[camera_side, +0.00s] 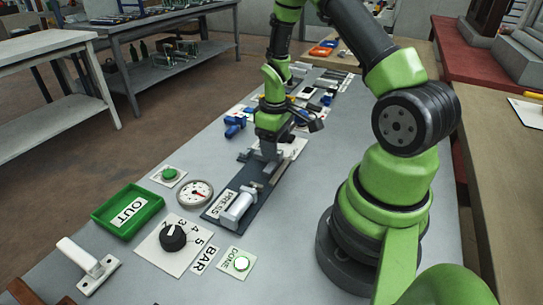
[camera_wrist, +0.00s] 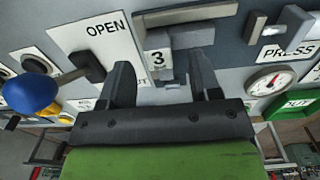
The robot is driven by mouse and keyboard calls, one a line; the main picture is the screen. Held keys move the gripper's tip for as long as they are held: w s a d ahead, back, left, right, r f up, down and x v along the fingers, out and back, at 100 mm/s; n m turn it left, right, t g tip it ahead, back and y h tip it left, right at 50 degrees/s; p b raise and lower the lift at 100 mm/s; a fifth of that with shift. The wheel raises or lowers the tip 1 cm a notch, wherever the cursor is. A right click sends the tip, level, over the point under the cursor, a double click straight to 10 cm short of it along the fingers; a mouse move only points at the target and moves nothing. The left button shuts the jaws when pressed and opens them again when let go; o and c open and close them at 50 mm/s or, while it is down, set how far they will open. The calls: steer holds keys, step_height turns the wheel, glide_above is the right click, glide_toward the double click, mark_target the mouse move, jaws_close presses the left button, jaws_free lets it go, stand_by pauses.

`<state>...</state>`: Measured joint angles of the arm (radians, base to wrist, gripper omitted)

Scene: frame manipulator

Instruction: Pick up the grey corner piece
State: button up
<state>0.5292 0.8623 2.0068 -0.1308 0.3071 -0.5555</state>
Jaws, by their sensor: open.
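My gripper (camera_wrist: 161,62) is open, with its two dark fingers apart, and points down at the bench fixture. In the wrist view a small grey piece (camera_wrist: 158,40) lies between and just beyond the fingertips, beside a tag marked 3 (camera_wrist: 158,59). I cannot tell for sure that it is the grey corner piece, or whether a finger touches it. A grey bar (camera_wrist: 192,36) lies beside it. In the side view my gripper (camera_side: 266,153) is low over the far end of the dark press plate (camera_side: 262,188) and hides what is under it.
The press cylinder (camera_side: 237,207), a gauge (camera_side: 194,193) and a green OUT tray (camera_side: 127,211) are nearer the side camera. A blue-knobbed lever (camera_wrist: 30,92) stands by the OPEN card (camera_wrist: 97,50). Small parts crowd the far bench; its near right surface is clear.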

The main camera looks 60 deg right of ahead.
steer(key=shift+f, duration=0.7)
jaws_close()
steer(key=shift+r, duration=0.1)
